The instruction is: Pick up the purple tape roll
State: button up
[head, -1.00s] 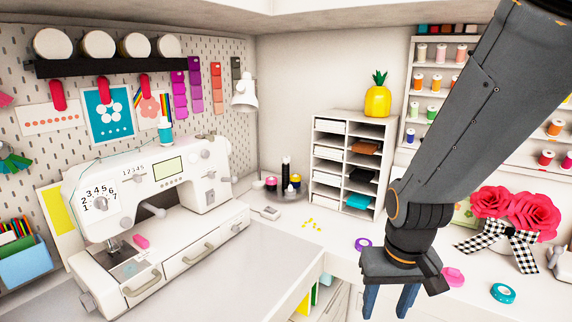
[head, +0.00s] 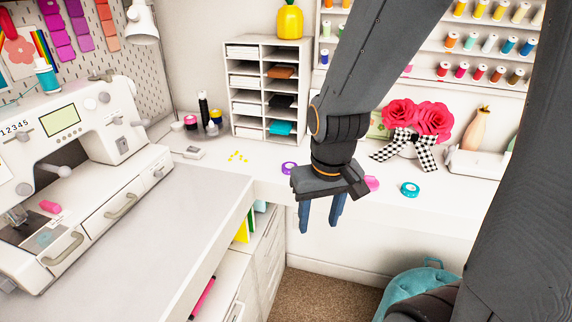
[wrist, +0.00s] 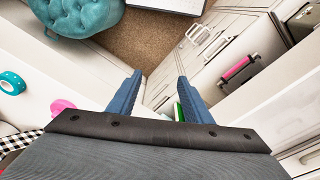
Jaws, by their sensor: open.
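The purple tape roll (head: 289,168) lies flat on the white counter in the head view, just behind and left of my gripper, in front of the paper shelf. My gripper (head: 320,228) is open and empty, fingers pointing down, in front of the counter's edge. In the wrist view my gripper (wrist: 155,92) shows two blue fingers apart with nothing between them, over the floor and drawers. The purple roll does not show in the wrist view.
A pink roll (head: 371,183) and a teal roll (head: 410,189) lie right of my gripper. A paper shelf (head: 266,90) stands behind. The sewing machine (head: 70,150) is at left. A teal tufted stool (head: 415,285) stands below the counter.

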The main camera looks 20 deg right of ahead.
aim_at(287, 166)
jog(key=u, duration=0.05)
jog(key=k, duration=0.5)
jog(key=z, duration=1.1)
jog(key=k, duration=1)
jog(key=u, duration=0.8)
jog(key=i, duration=1)
jog(key=z, duration=0.05)
